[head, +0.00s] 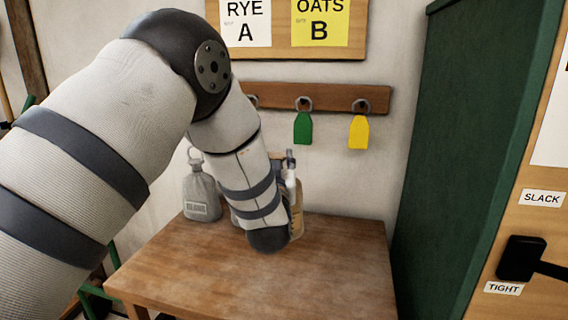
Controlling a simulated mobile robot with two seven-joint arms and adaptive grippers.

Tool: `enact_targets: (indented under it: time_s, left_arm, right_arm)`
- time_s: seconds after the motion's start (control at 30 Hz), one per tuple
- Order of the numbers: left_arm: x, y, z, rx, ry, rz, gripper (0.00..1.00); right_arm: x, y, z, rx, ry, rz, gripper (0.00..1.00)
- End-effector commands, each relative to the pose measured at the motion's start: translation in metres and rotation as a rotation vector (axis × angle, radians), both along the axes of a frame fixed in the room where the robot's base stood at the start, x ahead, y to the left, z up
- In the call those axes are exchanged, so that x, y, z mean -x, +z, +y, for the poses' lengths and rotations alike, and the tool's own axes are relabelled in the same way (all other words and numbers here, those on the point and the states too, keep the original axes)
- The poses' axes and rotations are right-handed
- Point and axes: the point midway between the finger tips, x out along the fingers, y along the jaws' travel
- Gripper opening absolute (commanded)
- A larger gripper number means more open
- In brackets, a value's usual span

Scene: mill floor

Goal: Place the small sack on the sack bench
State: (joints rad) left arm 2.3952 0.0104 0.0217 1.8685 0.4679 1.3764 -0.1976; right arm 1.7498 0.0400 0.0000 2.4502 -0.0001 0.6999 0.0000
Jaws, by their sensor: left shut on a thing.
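My left arm comes in from the left and bends down over a wooden bench (190,262). Its dark wrist end (268,240) is low over the bench top. My left gripper's fingers are hidden behind the wrist, so what they hold does not show. A small grey sack-like item (202,197) with a ring at its top and a label stands upright at the bench's back left, apart from my wrist. I cannot tell whether it is the task's small sack. My right gripper is not in view.
A tan container (297,218) with a pale, dark-tipped top is partly hidden behind my wrist. The bench's front and right are clear. A tall green panel (460,150) rises at the right. Green (303,129) and yellow (359,132) tags hang from a wall rail (330,96).

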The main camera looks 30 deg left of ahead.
Motion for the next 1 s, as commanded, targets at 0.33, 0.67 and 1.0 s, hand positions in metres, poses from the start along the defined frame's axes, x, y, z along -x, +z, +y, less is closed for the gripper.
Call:
enact_targets:
  time_s: [0.33, 0.67, 1.0]
  left_arm:
    - [-0.027, -0.043, 0.051, -0.003, 0.002, -0.011, 0.00]
    - [-0.037, -0.072, 0.068, -0.003, -0.001, -0.012, 0.00]
    - [-0.037, -0.095, 0.067, -0.004, 0.000, -0.014, 0.00]
  right_arm:
    - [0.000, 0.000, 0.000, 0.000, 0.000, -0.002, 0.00]
    - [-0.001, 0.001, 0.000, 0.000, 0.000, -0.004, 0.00]
    - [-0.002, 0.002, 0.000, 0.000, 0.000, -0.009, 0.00]
